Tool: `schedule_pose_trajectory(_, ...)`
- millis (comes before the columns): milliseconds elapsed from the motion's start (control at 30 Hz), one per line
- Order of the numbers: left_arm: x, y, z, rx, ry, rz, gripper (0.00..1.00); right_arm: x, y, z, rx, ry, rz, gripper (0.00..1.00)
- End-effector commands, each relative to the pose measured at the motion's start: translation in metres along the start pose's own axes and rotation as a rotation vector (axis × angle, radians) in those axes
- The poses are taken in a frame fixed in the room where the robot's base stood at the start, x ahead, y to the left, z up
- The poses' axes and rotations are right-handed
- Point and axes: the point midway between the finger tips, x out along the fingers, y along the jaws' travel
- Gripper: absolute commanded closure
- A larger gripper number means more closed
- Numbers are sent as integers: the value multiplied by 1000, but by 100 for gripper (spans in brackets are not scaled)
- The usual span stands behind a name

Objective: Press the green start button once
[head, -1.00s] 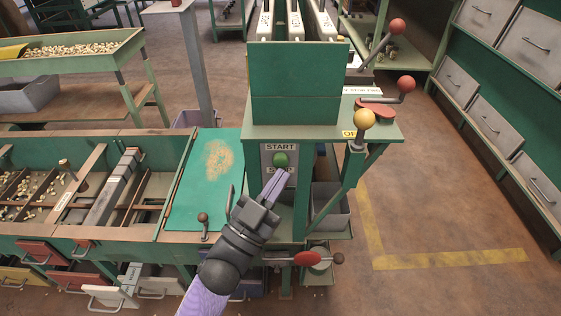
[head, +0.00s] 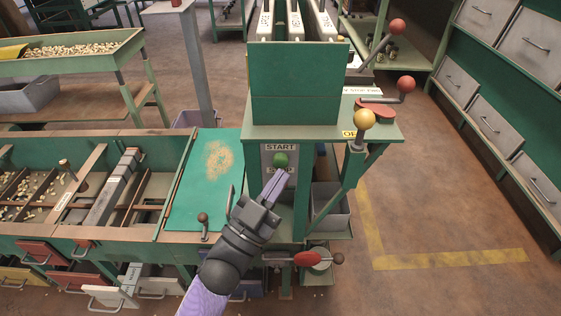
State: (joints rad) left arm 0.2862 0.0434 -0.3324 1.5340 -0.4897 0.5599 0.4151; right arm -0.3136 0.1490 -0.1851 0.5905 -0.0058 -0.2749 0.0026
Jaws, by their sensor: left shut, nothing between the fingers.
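The green start button (head: 281,160) is round and sits on a grey panel (head: 266,162) under the green hopper stand. The word START is above it, and a second label below it is partly covered by my fingers. My left gripper (head: 284,175) is shut and empty. Its fingertips are just below the button in the picture and overlap the lower label. I cannot tell whether they touch the panel. The button is fully visible. My right gripper is not in view.
Levers with a yellow knob (head: 364,119) and red knobs (head: 406,84) stand right of the panel. A grey bin (head: 331,207) is below them. A bench with sorting trays and a green mat (head: 207,180) lies to the left. The floor at right is open.

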Motion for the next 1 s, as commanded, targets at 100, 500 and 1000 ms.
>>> schedule_pose_trajectory(100,0,0,0,0,0,0,100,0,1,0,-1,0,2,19)
schedule_pose_trajectory(500,1,-1,1,0,0,0,100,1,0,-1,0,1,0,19)
schedule_pose_trajectory(1000,6,-4,4,0,0,0,100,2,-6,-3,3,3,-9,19)
